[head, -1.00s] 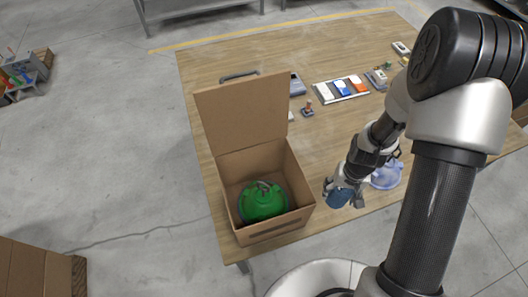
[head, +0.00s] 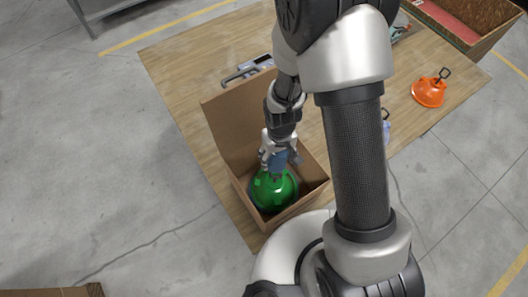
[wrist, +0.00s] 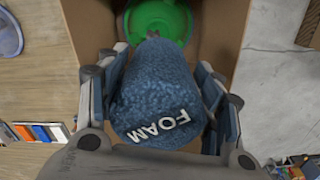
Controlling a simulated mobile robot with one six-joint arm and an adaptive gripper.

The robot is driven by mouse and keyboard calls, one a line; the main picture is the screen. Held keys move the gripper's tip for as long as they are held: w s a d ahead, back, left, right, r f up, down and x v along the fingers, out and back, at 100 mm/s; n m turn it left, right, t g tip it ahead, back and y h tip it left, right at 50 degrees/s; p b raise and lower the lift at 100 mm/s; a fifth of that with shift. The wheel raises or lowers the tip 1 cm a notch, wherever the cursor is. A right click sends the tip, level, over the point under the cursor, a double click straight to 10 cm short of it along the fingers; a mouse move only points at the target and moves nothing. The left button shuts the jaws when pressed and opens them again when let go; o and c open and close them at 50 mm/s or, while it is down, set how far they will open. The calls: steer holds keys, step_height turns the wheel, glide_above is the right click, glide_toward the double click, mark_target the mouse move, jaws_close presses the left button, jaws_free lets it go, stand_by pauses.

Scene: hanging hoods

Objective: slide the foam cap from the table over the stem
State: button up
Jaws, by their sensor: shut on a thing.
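My gripper (head: 280,157) is shut on the blue foam cap (wrist: 158,88), which bears the word FOAM. The cap also shows in the head view (head: 279,158), partly hidden by the fingers. The green hood (head: 272,190) sits in the open cardboard box (head: 227,130). In the head view the cap is over the upper part of the hood. In the wrist view the hood (wrist: 157,17) is just beyond the cap's far end. A small grey piece of the stem (wrist: 153,35) shows there. The rest is hidden, so I cannot tell whether the cap touches it.
The box walls stand close around the hood, with the raised flap behind. An orange hood (head: 429,92) stands at the table's right. A translucent blue hood (head: 386,131) is partly hidden behind my arm. The table (head: 185,75) is clear left of the box.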

steer(key=shift+d+f+b, duration=0.15)
steer(key=shift+f+b, duration=0.75)
steer(key=shift+f, duration=0.5)
steer(key=shift+d+f+b, duration=0.15)
steer(key=shift+f+b, duration=0.75)
steer(key=shift+f, duration=0.5)
steer(key=shift+f+b, duration=0.2)
steer(key=shift+b, duration=0.15)
steer(key=shift+f+b, duration=0.9)
steer(key=shift+f, duration=0.1)
steer(key=shift+f, duration=0.1)
steer(key=shift+f+b, duration=1.3)
steer(key=shift+f, duration=0.15)
steer(key=shift+f+b, duration=1.6)
